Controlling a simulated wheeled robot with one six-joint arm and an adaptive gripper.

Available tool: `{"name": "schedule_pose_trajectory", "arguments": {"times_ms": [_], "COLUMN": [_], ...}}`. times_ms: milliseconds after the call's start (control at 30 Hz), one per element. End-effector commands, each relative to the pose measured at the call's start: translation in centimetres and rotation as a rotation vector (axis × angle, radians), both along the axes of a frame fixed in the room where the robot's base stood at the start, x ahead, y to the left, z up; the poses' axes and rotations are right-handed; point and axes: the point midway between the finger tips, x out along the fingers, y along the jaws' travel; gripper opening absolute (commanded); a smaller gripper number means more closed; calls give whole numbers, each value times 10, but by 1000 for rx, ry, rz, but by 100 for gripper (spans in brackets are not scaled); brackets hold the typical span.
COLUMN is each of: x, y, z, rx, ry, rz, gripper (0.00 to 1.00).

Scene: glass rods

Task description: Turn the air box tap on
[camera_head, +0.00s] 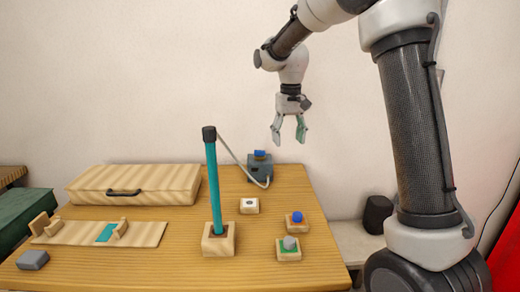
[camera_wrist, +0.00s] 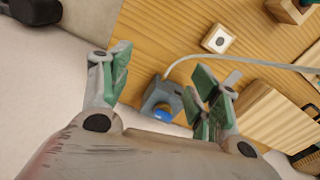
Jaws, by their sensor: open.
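The air box (camera_head: 260,170) is a small grey-blue box at the back of the wooden table, with a blue tap (camera_head: 259,154) on its top. A pale hose (camera_head: 236,157) runs from it to the black cap of the upright teal glass rod (camera_head: 213,180). My gripper (camera_head: 288,141) hangs above the air box, a little to its right, open and empty. In the wrist view the air box (camera_wrist: 164,95) and its blue tap (camera_wrist: 163,113) lie between the fingers of my gripper (camera_wrist: 160,88), apart from them.
The rod stands in a wooden block (camera_head: 219,247). A wooden case (camera_head: 135,184) lies at the back left. A white-topped block (camera_head: 249,206), a blue-knobbed block (camera_head: 297,222) and a green-topped block (camera_head: 289,250) stand to the right. A wooden rack (camera_head: 100,233) lies at the left.

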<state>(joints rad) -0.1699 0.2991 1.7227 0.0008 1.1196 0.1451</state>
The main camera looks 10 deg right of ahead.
Motion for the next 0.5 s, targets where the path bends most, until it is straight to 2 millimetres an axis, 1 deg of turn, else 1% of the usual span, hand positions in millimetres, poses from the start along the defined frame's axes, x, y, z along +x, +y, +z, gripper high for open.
{"name": "schedule_pose_trajectory", "arguments": {"times_ms": [33,67,100,200,233,300,333,433,500], "x": [31,47,67,111,122,140,145,154,156], "y": [12,18,26,43,47,54,55,58,59], "z": [-13,-19,-25,-37,-38,-37,-35,-28,-29], "rx": [-2,-3,-4,-6,-5,-4,-3,-1,-1], "ry": [13,17,20,21,19,12,8,2,2], "rz": [-12,-22,-39,-87,-104,-144,-159,-204,-220], "gripper": [62,62,62,62,62,62,62,62,62]}}
